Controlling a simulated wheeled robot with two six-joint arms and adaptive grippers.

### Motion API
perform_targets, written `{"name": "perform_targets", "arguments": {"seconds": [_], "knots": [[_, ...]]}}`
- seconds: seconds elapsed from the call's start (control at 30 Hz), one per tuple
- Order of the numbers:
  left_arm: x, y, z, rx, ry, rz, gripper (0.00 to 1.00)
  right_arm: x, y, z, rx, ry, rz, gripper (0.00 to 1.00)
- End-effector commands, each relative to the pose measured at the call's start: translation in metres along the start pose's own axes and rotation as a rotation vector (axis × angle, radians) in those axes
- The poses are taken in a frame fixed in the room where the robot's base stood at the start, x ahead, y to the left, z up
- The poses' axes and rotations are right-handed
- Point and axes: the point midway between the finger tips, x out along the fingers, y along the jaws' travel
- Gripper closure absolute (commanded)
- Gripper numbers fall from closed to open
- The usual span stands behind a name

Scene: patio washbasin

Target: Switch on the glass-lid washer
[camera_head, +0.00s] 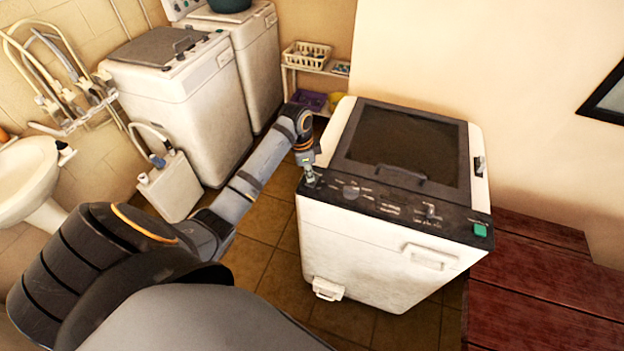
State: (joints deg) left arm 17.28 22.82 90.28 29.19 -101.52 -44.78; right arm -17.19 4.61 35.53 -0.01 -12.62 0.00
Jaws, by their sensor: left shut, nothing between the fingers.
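The glass-lid washer (370,257) is a white top-loader in the right middle of the head view. Its dark glass lid (404,143) is down. A dark control panel (385,205) runs along its front top edge, with knobs and small markings. A green button (480,230) sits at the panel's right end. My left gripper (311,180) is shut and empty at the panel's left end, its fingertips at or just above the panel; I cannot tell whether they touch it. What lies right under the fingertips is hidden. My right gripper is not in view.
Two other white washers (185,110) stand at the back left. A shelf with a basket (306,55) is behind. A basin (28,180) and a white tank (172,187) are at left. A red wooden bench (545,300) stands close at the washer's right. Tiled floor is free in front.

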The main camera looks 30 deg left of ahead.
Motion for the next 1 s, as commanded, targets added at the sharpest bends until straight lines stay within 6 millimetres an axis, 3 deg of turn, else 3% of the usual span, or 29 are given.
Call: {"name": "perform_targets", "arguments": {"seconds": [1.0], "knots": [[0.0094, 0.0001, 0.0014, 0.000, 0.000, 0.000, 1.00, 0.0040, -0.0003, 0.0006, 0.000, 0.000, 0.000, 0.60]]}}
